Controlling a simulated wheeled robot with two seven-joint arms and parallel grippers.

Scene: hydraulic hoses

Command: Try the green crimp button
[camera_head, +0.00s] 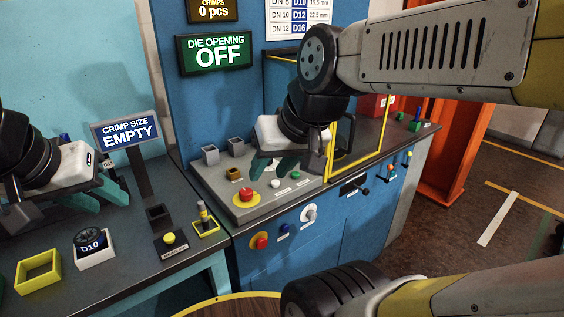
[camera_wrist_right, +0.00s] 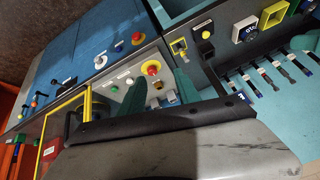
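The green button (camera_head: 295,175) sits on the sloped grey control panel (camera_head: 223,190), beside a white button (camera_head: 275,183) and a red mushroom button on a yellow base (camera_head: 246,196). The green button (camera_wrist_right: 115,89) also shows in the right wrist view, left of the fingers. My right gripper (camera_head: 271,170) hangs over the panel, its teal fingers apart with nothing between them. It is close to the green button, but I cannot see contact. My left gripper (camera_head: 100,198) is over the left bench, its teal fingers apart and empty.
A yellow guard frame (camera_head: 330,155) stands right of the panel. Signs read "DIE OPENING OFF" (camera_head: 215,51) and "CRIMP SIZE EMPTY" (camera_head: 127,131). A D10 die (camera_head: 90,242) in a white holder and an empty yellow tray (camera_head: 38,271) sit on the left bench.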

